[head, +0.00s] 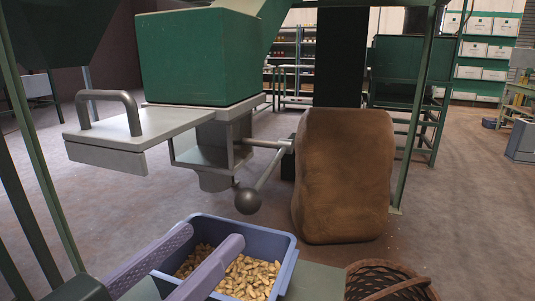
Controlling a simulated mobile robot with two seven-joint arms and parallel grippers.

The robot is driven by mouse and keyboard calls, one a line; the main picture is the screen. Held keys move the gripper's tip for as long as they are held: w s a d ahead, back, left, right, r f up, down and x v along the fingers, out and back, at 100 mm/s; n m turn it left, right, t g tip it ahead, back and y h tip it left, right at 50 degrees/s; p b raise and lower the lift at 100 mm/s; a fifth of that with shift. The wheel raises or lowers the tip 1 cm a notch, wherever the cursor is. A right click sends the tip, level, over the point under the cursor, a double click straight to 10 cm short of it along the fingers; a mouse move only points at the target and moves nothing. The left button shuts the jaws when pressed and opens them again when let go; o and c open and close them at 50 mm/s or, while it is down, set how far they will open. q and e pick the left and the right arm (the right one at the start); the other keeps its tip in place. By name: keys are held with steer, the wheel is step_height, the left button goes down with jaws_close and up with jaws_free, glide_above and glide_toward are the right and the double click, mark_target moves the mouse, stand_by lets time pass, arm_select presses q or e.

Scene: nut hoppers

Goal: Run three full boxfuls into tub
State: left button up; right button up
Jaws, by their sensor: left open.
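A blue tub (285,270) stands at the bottom centre, with shelled-looking tan nuts (248,278) lying in it. A green hopper (200,60) is above and behind it. Under the hopper is a grey metal box (212,140) with a short spout (215,181). A flat grey slide plate (135,135) with an arched handle (110,108) sticks out to the left. A lever ends in a dark ball knob (248,201). My left gripper (214,236) is open, its two purple fingers over the tub's left part. Whether they touch the tub is unclear. My right gripper does not show.
A large brown sack-like block (343,175) stands right of the lever. A wicker basket (390,283) is at the bottom right. Green frame posts (412,125) flank the hopper. Another green hopper on a stand (410,75) and shelves with white boxes (485,50) are behind.

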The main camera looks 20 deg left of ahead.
mark_target(239, 206)
arm_select(q)
steer(key=shift+n, duration=0.3)
steer(key=w, duration=0.3)
steer(key=w+d+b, duration=0.1)
steer(key=w, duration=0.2)
steer(key=w+b, duration=0.1)
steer(key=w, duration=0.2)
steer(key=shift+w+d+r, duration=0.15)
steer(key=shift+d, duration=0.25)
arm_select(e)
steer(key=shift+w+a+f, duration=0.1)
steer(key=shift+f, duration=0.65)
arm_select(q)
jaws_close()
